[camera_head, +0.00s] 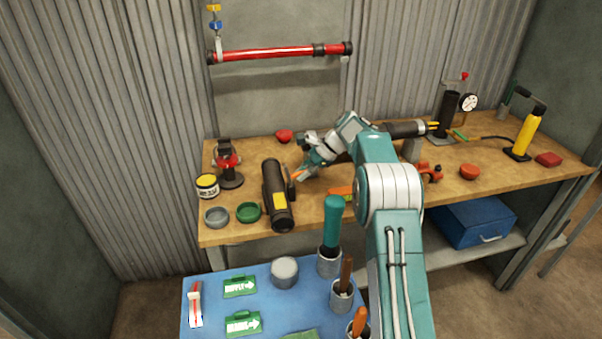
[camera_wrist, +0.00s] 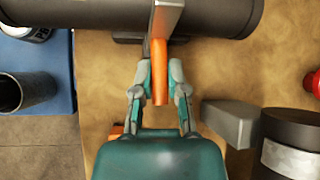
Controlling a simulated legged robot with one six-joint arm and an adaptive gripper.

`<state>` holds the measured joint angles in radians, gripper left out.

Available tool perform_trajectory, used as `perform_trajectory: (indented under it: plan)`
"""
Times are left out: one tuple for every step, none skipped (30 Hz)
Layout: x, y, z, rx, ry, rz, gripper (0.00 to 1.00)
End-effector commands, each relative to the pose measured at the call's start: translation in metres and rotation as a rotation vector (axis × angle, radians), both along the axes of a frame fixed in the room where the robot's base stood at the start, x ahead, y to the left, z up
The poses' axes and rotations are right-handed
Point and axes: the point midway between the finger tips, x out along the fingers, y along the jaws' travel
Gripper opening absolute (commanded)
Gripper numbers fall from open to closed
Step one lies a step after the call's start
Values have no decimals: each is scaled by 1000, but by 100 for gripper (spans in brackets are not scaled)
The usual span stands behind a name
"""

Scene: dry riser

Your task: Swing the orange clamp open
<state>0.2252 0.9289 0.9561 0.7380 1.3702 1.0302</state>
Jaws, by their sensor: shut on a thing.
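The orange clamp (camera_wrist: 159,80) is a short bar sticking out from the grey band (camera_wrist: 165,17) around a dark cylinder (camera_wrist: 80,12). In the head view, the orange clamp (camera_head: 300,174) shows as a small patch beside the upright-looking dark cylinder (camera_head: 272,185) with a yellow label, lying on the wooden bench. My gripper (camera_wrist: 161,70) has one finger on each side of the orange bar and is shut on it. In the head view, my gripper (camera_head: 304,168) reaches in from the right; its fingertips are partly hidden there.
The wooden bench (camera_head: 480,190) holds a red-topped valve (camera_head: 229,170), a yellow jar (camera_head: 207,186), grey and green caps, and a pump with a gauge (camera_head: 468,102). A red pipe (camera_head: 280,52) hangs on the wall. A blue table (camera_head: 215,315) with tools stands in front.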

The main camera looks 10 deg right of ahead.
Motion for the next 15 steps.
perform_trajectory:
  plan:
    - [1, -4, -2, -5, -4, -8, 0]
    - [1, -4, -2, -5, -4, -8, 0]
    - [1, -4, -2, -6, -4, -8, 0]
    - [1, -4, -2, -6, -3, -9, 0]
    - [1, -4, -2, -6, -2, -8, 0]
    - [1, -4, -2, -6, -2, -8, 0]
    - [1, -4, -2, -6, -2, -8, 0]
    - [1, -4, -2, -6, -2, -8, 32]
    - [1, -4, -2, -6, -2, -7, 50]
    - [1, -3, -2, -6, -2, -7, 54]
    - [1, -3, -2, -6, -1, -6, 54]
    - [1, -3, -2, -5, -1, -6, 54]
    - [0, -2, -1, -5, -1, -6, 54]
    - [0, -2, -1, -5, -1, -5, 54]
    - [0, -1, -1, -5, -1, -5, 54]
